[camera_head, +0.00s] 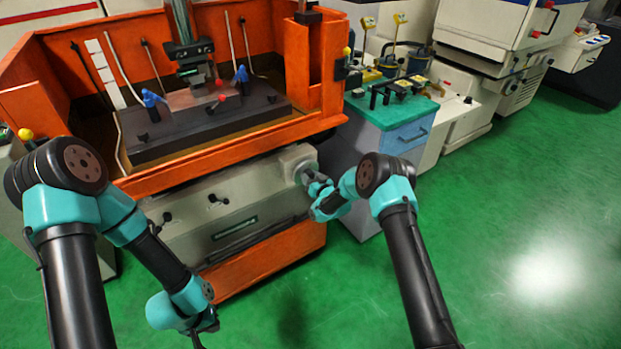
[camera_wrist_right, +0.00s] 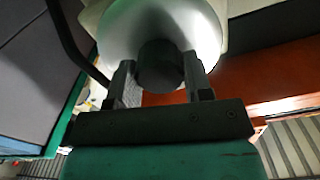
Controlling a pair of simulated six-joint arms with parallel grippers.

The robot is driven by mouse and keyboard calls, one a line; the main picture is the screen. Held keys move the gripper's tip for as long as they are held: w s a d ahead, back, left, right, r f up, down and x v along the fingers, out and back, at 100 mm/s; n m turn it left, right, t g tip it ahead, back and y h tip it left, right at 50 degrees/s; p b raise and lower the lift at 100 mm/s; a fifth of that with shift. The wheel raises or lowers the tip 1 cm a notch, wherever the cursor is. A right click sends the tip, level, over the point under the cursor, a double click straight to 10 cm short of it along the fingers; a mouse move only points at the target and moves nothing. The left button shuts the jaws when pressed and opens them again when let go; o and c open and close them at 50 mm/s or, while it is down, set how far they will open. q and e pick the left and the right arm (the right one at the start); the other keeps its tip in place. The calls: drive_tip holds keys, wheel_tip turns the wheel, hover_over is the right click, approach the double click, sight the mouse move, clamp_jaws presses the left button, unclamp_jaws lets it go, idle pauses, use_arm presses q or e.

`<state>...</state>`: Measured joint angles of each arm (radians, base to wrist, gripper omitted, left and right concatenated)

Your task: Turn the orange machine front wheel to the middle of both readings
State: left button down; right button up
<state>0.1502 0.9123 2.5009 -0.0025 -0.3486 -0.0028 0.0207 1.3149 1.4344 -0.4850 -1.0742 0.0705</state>
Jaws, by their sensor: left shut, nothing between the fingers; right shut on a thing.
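The orange machine (camera_head: 240,155) stands at the left and centre of the head view. Its front wheel (camera_head: 300,166) is on the right end of the grey front panel, partly hidden by my right gripper (camera_head: 318,184). In the right wrist view the wheel (camera_wrist_right: 110,35) is a shiny silver disc with a dark round hub (camera_wrist_right: 160,66) in its middle. My right gripper's fingers (camera_wrist_right: 160,82) are closed on either side of this hub. My left gripper (camera_head: 208,326) is shut and empty, low in front of the machine. I cannot make out the two readings.
A blue-grey cabinet (camera_head: 385,155) with a green top stands just right of the wheel, close to my right arm. Small fixtures (camera_head: 400,88) lie on it. Green floor (camera_head: 520,220) is open to the right. Other machines (camera_head: 490,45) stand behind.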

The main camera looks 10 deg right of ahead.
idle(0.3)
drive_tip(key=o, duration=0.9)
drive_tip(key=v, duration=1.7)
drive_tip(key=shift+s+d+r, duration=0.1)
drive_tip(key=shift+s, duration=0.1)
